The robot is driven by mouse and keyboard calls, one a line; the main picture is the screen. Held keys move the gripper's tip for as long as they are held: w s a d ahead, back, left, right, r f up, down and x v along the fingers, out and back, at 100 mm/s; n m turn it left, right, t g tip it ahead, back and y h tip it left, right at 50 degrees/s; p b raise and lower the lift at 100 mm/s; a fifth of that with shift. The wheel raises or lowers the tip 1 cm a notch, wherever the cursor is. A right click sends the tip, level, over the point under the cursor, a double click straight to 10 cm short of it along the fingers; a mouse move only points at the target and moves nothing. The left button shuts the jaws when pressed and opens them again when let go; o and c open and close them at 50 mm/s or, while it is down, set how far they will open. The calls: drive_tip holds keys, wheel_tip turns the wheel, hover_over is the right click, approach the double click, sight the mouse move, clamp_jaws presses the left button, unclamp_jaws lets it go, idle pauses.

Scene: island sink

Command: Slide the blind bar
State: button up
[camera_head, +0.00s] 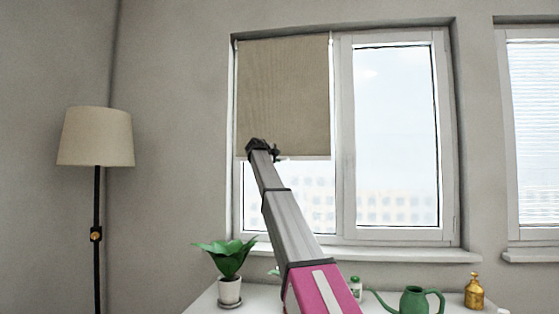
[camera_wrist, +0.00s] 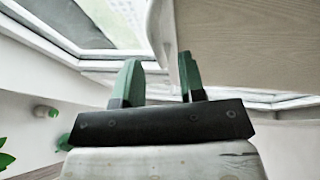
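The beige blind (camera_head: 283,95) hangs over the left window pane, lowered a little past halfway. Its pale bar (camera_head: 305,158) runs along the lower edge. My gripper (camera_head: 264,148) is at the lower left part of the blind; it is small and dark there. In the wrist view my gripper (camera_wrist: 160,68) has its two green fingers apart. I cannot tell whether the fingers touch the bar.
A floor lamp (camera_head: 95,137) stands at the left. Below the window, a white surface holds a potted plant (camera_head: 229,265), a green watering can (camera_head: 412,300) and a gold bottle (camera_head: 474,291). The right pane (camera_head: 396,135) is uncovered, and a second window (camera_head: 535,130) is at the right edge.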

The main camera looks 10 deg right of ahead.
drive_tip(key=v, duration=0.7)
idle(0.3)
